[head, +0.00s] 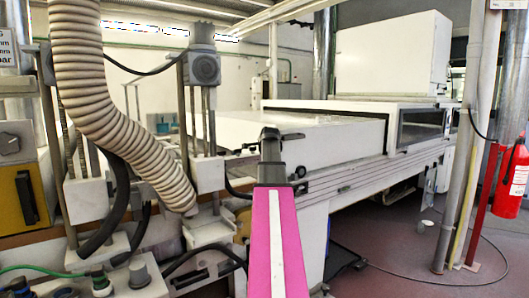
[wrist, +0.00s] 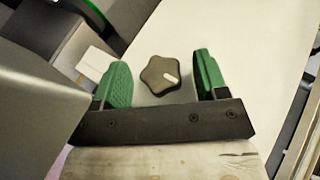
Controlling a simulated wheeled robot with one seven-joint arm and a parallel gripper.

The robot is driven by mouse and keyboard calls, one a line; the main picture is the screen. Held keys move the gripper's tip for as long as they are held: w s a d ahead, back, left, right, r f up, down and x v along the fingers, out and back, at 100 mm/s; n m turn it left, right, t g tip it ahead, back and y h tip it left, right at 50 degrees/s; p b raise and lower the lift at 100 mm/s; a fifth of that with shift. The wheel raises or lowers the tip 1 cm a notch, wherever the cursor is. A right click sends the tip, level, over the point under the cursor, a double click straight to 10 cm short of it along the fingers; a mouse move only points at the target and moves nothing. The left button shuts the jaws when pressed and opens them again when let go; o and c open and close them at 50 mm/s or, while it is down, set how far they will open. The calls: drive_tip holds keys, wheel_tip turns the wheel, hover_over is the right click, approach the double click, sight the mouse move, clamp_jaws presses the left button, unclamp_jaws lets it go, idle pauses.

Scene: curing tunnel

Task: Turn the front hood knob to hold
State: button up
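A black star-shaped knob (wrist: 160,75) with rounded lobes sits on a pale panel in the wrist view. Its short white mark lies on its right side and points right. My gripper (wrist: 162,66) is open, with one green finger to the left of the knob and one to the right. Gaps show on both sides, and neither finger touches the knob. I cannot tell how far the fingertips are from the panel. In the head view a long white hood (head: 300,138) is on the machine; I cannot make out the knob or my gripper there.
A ribbed hose (head: 110,105) and upright posts stand at the left. A red fire extinguisher (head: 511,180) hangs by pipes at the right. A cable (head: 425,283) lies on the open floor at the right. In the wrist view a small white block (wrist: 97,62) is left of the knob.

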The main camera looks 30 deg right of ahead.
drive_tip(key=v, duration=1)
drive_tip(key=shift+s+a+r, duration=0.2)
drive_tip(key=shift+s, duration=0.1)
drive_tip(key=w+r+n+g, duration=0.2)
drive_tip(key=w+r+g, duration=0.25)
drive_tip(key=g, duration=0.25)
drive_tip(key=x, duration=0.7)
drive_tip(key=w+x, duration=0.1)
drive_tip(key=x, duration=0.3)
drive_tip(key=shift+a, duration=0.1)
drive_tip(key=c, duration=0.9)
